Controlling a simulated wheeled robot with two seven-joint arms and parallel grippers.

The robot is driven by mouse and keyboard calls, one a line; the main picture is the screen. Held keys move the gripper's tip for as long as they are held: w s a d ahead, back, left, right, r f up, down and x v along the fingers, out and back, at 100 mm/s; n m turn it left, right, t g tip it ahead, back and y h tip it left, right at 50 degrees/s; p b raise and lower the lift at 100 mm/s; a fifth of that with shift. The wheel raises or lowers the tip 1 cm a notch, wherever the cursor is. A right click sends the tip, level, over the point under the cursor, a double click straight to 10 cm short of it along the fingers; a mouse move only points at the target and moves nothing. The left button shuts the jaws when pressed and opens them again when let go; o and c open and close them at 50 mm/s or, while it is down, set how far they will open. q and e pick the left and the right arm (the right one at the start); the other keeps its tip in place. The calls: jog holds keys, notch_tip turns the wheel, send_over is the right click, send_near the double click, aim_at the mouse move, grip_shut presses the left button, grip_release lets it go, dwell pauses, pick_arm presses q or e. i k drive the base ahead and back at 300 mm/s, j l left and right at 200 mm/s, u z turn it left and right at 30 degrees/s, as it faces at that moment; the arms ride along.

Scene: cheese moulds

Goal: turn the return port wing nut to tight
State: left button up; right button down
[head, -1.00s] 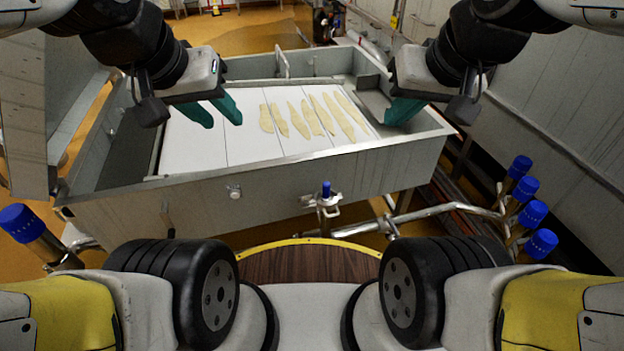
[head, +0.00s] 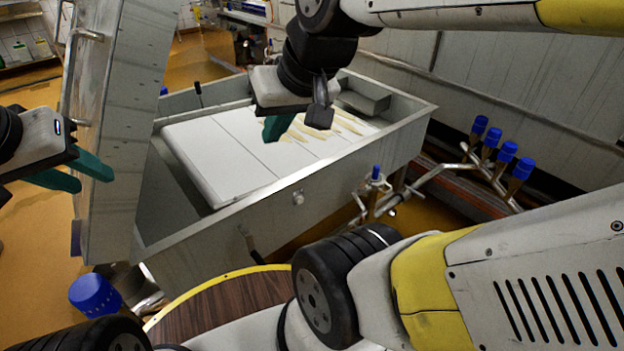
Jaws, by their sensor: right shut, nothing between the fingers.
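I cannot make out the return port wing nut for certain. A small pale round fitting (head: 298,198) sits on the near outer wall of the steel vat (head: 320,190), and a dark handle (head: 246,238) shows lower to its left. My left gripper (head: 82,174) is at the left edge, its teal fingers apart with nothing between them, beside a tall grey panel. My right gripper (head: 279,127) is shut and empty, in front of the white sheets in the vat. It is well apart from the fitting.
The grey panel (head: 125,110) stands between my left gripper and the vat. A blue-capped valve (head: 376,174) stands at the vat's near right side. Blue-capped pipes (head: 505,153) stand further right. Yellowish strips (head: 345,122) lie on the white sheets.

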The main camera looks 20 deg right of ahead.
aim_at(361, 187)
jog(key=j+z, duration=0.1)
jog(key=j, duration=0.5)
jog(key=k+j+z, duration=0.1)
jog(key=j, duration=0.5)
jog(key=j+z, duration=0.1)
jog(key=j, duration=0.5)
jog(key=k+j, duration=0.15)
jog(key=j, duration=0.45)
jog(key=j+z, duration=0.1)
jog(key=z, duration=1.6)
jog(key=i+l+z, duration=0.2)
jog(key=i, duration=0.2)
jog(key=i+l+z, duration=0.2)
jog(key=i, duration=0.25)
jog(key=i+u, duration=0.1)
jog(key=i, duration=0.35)
jog(key=i+l+u, duration=0.1)
jog(key=i, duration=0.4)
jog(key=i+u, duration=0.45)
jog(key=i+l+u, duration=0.1)
jog(key=i+u, duration=0.2)
jog(key=u, duration=0.15)
